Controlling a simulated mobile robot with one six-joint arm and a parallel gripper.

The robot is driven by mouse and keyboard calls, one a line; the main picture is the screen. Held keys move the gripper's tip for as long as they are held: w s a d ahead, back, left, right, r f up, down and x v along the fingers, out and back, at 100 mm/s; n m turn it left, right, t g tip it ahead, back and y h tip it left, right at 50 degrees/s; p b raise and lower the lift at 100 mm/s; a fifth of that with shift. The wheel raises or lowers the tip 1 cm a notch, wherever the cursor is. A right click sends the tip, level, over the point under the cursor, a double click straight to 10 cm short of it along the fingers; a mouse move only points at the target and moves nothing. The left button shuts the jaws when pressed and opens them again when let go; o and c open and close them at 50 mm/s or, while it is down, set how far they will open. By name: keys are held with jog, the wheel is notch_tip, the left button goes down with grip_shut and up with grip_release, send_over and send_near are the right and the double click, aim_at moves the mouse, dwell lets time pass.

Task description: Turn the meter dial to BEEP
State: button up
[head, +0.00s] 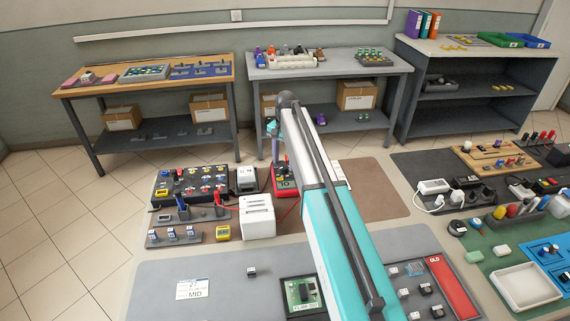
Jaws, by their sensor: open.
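My arm (325,205) reaches up through the middle of the head view, and its dark far joint (287,100) stands out against the back table. No dial or BEEP mark can be read. A small red unit (283,187) marked "10" sits just left of the arm, partly covered by it. I cannot tell which one, if either, is the meter.
A dark board with coloured knobs (195,185) lies behind. The grey mat (150,290) has bare room at front left. A white tray (525,287) lies at right.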

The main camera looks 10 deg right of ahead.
aim_at(285, 167)
notch_tip(285, 167, up, 12)
jog(key=b, duration=0.2)
jog(key=shift+s+d, duration=0.2)
dwell(0.6)
